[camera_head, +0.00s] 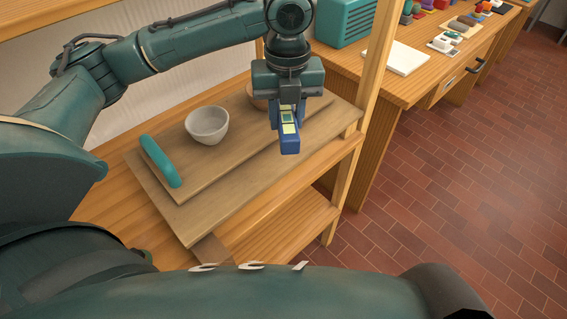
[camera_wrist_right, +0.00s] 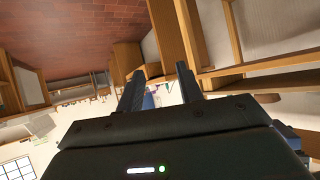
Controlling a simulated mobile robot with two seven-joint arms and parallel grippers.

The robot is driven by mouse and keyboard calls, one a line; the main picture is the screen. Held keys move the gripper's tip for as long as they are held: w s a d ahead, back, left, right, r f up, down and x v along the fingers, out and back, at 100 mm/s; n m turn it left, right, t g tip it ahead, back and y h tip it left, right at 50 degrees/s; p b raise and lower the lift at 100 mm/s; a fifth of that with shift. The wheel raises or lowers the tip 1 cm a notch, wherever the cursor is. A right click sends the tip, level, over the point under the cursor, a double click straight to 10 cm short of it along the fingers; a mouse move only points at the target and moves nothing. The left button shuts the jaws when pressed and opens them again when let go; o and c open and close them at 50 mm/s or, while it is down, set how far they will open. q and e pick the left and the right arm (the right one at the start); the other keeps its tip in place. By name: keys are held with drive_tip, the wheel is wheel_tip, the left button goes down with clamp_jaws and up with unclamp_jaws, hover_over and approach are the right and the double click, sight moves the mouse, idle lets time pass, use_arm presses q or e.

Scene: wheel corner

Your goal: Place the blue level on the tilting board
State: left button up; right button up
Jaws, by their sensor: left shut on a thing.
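My left gripper (camera_head: 288,106) points down and is shut on the blue level (camera_head: 289,144), a short blue bar with a yellow-green vial window. It holds the level over the right part of the tilting board (camera_head: 197,222), a wooden board on the shelf unit. I cannot tell whether the level touches the board. A second, smaller wooden layer (camera_head: 190,188) lies on top of the board. My right gripper (camera_wrist_right: 160,76) shows only in the right wrist view, its two fingers apart with nothing held between them.
A white bowl (camera_head: 207,125) and a teal bar (camera_head: 160,161) stand on the board left of the level. A brown round thing (camera_head: 257,97) is partly hidden behind my left gripper. A wooden post (camera_head: 372,75) rises just right of the board.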

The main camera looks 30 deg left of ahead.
sight(286, 158)
use_arm(q)
drive_tip(key=m, duration=0.2)
drive_tip(key=m+b, duration=0.1)
drive_tip(key=m, duration=0.1)
drive_tip(key=shift+w+a+f, duration=0.15)
drive_tip(key=shift+w, duration=0.15)
drive_tip(key=m, duration=0.3)
drive_tip(key=m+b, duration=0.1)
drive_tip(key=shift+w+a+m, duration=0.15)
drive_tip(key=shift+w+m, duration=0.15)
drive_tip(key=shift+m, duration=0.9)
wheel_tip(286, 158, down, 10)
drive_tip(key=shift+r+b, duration=0.1)
drive_tip(key=shift+b, duration=0.2)
use_arm(e)
drive_tip(key=shift+w+a+f, duration=0.2)
drive_tip(key=shift+a+f, duration=0.15)
use_arm(q)
drive_tip(key=o, duration=1)
wheel_tip(286, 158, up, 12)
drive_tip(key=shift+p, duration=0.3)
use_arm(e)
drive_tip(key=shift+r, duration=0.15)
